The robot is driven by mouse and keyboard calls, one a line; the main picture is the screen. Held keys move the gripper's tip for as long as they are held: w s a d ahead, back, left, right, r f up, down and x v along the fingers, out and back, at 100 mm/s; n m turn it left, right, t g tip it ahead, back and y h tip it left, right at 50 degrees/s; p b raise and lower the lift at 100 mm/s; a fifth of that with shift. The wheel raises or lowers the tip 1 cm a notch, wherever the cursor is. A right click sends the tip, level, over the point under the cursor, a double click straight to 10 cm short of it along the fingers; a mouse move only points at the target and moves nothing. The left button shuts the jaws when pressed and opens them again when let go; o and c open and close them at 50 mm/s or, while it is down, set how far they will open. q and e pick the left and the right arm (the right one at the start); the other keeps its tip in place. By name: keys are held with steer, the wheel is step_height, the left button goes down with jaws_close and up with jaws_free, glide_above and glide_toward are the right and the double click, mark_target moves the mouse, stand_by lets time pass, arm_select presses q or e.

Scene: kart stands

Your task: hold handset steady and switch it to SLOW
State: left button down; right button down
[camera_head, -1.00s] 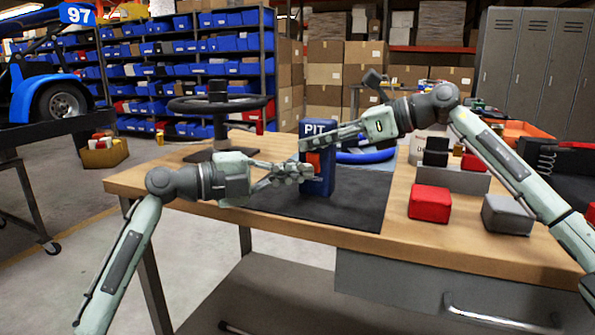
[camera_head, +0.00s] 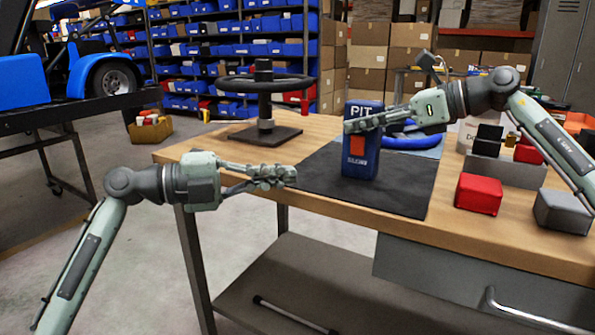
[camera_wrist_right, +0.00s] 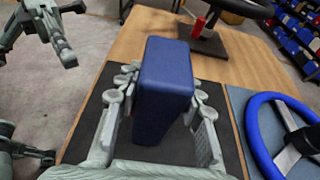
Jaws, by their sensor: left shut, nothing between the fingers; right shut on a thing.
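The handset is a blue upright box (camera_head: 362,165) with PIT at its top, an orange-red switch on its front and white lettering below that seems to read SLOW. It stands on the dark mat (camera_head: 405,203). My right gripper (camera_head: 352,126) is shut on the handset from its sides, across the upper part; the right wrist view shows fingers on both sides of the blue box (camera_wrist_right: 163,85). My left gripper (camera_head: 291,175) is shut and empty, in front of the table edge and left of the handset, apart from it.
A steering wheel on a stand (camera_head: 264,85) is behind on the left. A blue wheel (camera_head: 408,138) lies behind the handset. A red box (camera_head: 479,193), a grey box (camera_head: 563,211) and a grey holder (camera_head: 505,170) are on the right. Open floor lies left of the table.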

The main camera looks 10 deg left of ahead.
stand_by(0.3)
steer(key=c, duration=0.9)
jaws_free()
